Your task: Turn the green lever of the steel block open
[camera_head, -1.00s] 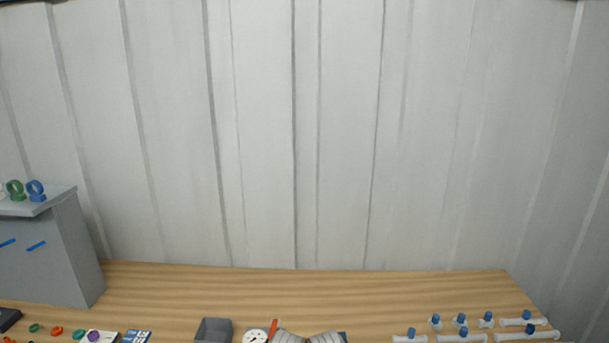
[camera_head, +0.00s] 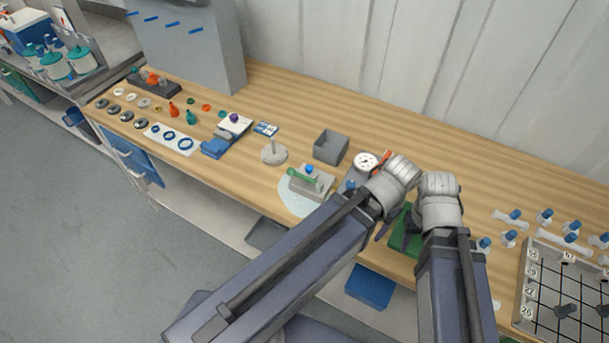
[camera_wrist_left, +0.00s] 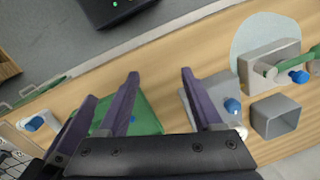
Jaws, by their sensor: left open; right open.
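The steel block (camera_head: 322,184) sits on a pale round mat (camera_head: 294,198) near the bench's front edge. In the left wrist view the block (camera_wrist_left: 262,55), green lever (camera_wrist_left: 266,70) and blue knob (camera_wrist_left: 298,76) are at the upper right. My left gripper (camera_wrist_left: 160,73) is open and empty, off to the block's side, with its fingers apart over the bench. My right gripper (camera_head: 411,228) is close beside it over a green board, mostly hidden by its wrist; nothing shows held.
A grey open bin (camera_head: 331,147) and a white gauge (camera_head: 366,161) stand behind and right of the block. A round base with a post (camera_head: 273,152) is to its left. The green board (camera_head: 402,246) lies under my grippers. Blue-capped fittings (camera_head: 544,216) fill the right.

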